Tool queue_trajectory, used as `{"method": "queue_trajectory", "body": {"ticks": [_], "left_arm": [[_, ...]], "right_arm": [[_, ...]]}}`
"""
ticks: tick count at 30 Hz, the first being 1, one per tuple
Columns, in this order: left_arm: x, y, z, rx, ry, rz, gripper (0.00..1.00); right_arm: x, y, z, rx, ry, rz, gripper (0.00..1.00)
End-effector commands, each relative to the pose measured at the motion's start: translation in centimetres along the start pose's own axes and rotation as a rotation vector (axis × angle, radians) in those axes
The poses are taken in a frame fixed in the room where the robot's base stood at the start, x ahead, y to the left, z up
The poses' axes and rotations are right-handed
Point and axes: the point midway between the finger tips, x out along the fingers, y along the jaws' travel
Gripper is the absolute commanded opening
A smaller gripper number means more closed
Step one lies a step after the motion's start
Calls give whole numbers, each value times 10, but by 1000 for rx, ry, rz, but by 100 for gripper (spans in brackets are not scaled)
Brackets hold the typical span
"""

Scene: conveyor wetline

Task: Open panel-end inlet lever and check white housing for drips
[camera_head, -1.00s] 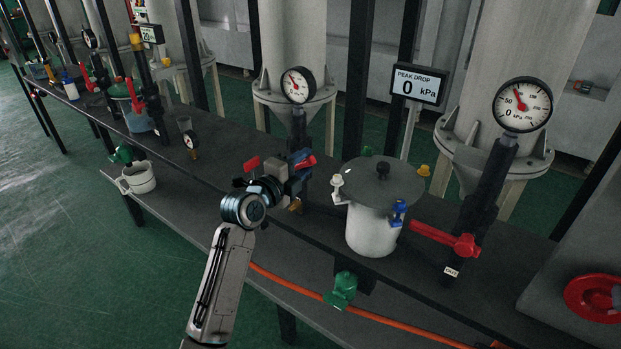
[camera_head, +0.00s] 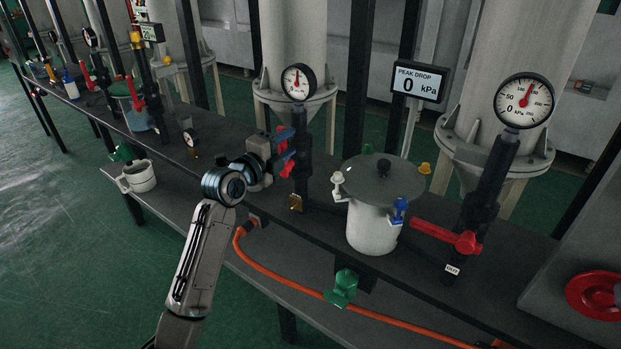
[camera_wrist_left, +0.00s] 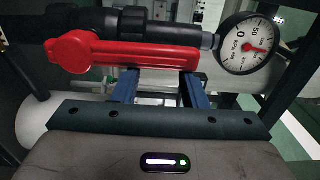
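The red inlet lever (camera_head: 284,157) stands upright along the dark inlet pipe (camera_head: 301,150), left of the white housing. In the left wrist view the lever (camera_wrist_left: 125,55) lies parallel to the pipe. My left gripper (camera_head: 285,145) is at the lever, its two blue fingers (camera_wrist_left: 158,88) apart; their tips are partly hidden behind the lever, and contact is unclear. The white housing (camera_head: 371,232) stands upright under a grey lid; I make out no drips on it at this size. My right gripper is not in view.
The inlet gauge (camera_head: 298,82) and outlet gauge (camera_head: 523,99) both read above zero. The display (camera_head: 419,82) reads 0 kPa. A red outlet lever (camera_head: 440,236) sticks out right of the housing. An orange hose (camera_head: 290,286) runs below the bench edge.

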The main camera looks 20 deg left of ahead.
Motion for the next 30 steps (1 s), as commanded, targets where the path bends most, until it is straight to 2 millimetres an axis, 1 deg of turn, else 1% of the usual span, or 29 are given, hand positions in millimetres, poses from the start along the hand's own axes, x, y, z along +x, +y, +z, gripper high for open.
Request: {"method": "queue_trajectory", "body": {"ticks": [1,5,21,25,30], "left_arm": [[-1,3,2,3,-4,7,43],[-11,4,2,6,-4,8,43],[-64,3,0,2,-1,3,43],[-70,2,0,1,0,2,43],[-70,2,0,-1,0,1,43]], "right_arm": [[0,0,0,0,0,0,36],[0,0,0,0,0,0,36],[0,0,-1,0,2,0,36],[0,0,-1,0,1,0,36],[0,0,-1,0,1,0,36]]}}
